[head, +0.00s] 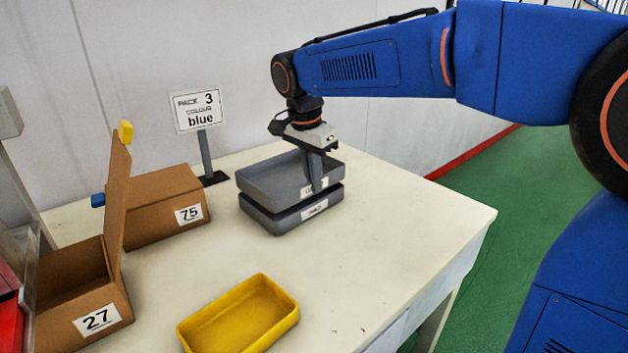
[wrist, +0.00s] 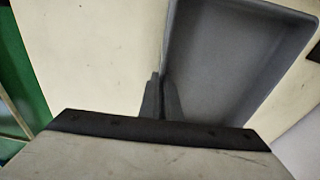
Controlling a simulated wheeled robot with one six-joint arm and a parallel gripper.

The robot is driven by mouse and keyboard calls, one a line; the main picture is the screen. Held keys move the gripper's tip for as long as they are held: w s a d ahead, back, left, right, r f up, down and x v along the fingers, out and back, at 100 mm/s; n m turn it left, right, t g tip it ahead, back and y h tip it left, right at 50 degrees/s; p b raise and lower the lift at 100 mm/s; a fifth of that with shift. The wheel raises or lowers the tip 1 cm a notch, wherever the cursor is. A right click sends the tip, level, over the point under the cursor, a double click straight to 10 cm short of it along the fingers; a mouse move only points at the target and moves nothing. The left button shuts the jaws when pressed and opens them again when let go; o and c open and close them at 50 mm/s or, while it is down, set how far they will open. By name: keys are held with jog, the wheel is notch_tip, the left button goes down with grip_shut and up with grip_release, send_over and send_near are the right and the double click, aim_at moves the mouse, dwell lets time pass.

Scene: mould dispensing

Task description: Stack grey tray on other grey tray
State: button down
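The upper grey tray (head: 262,188) is directly above the lower grey tray (head: 277,222) at the middle of the table. The two are nearly lined up, with a dark band between them; I cannot tell whether they touch. Both have white labels on the front wall. My gripper (head: 316,183) points down at the upper tray's front right wall. In the wrist view my gripper's fingers (wrist: 162,98) are close together, one on each side of the upper tray's (wrist: 235,55) wall, and look shut on it. The upper tray is empty; the lower tray's inside is hidden.
A yellow tray (head: 240,318) lies at the table's front. Cardboard boxes marked 75 (head: 155,205) and 27 (head: 75,290) stand at the left, the latter with its flap raised. A sign (head: 198,110) reading "PACE 3 colour blue" stands behind. The table's right side (head: 420,220) is clear.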

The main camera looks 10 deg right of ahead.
jog(key=shift+f, duration=0.6)
jog(key=c, duration=2)
grip_release()
jog(key=shift+r, duration=0.1)
notch_tip(320, 180, up, 13)
jog(key=s+a, duration=0.1)
jog(key=shift+a, duration=0.2)
jog(key=shift+s, duration=0.1)
